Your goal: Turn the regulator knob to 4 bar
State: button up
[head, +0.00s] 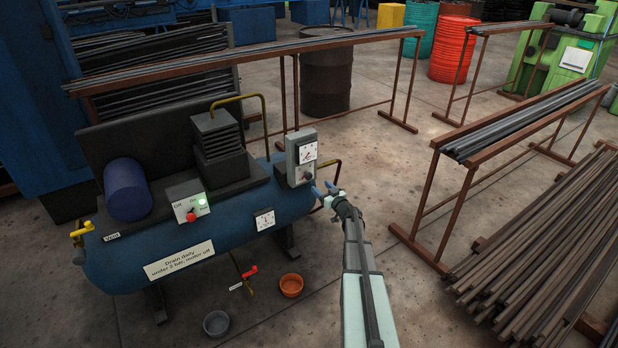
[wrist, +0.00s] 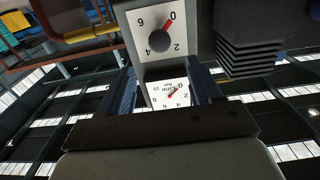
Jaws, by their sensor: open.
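The regulator is a grey box (head: 292,160) at the right end of the blue compressor tank, with a white line gauge (head: 307,152) above a dark round knob (head: 307,176). In the wrist view the picture is inverted; the knob (wrist: 159,41) sits on a plate marked 0, 2, 4, 6, and its red mark points at 0. My gripper (head: 326,190) is open and empty, just right of and below the knob. In the wrist view its blue fingers (wrist: 164,80) stand apart, short of the knob.
The tank (head: 240,208) carries a second gauge (head: 264,220), a switch box (head: 187,200) with a lit green lamp, and a black ribbed block (head: 219,145). A brass pipe (head: 264,120) arches behind the regulator. A bar rack (head: 430,190) stands to the right.

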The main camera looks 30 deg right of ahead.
aim_at(310, 177)
jog(key=w, duration=1.1)
jog(key=shift+c, duration=0.5)
jog(key=c, duration=0.9)
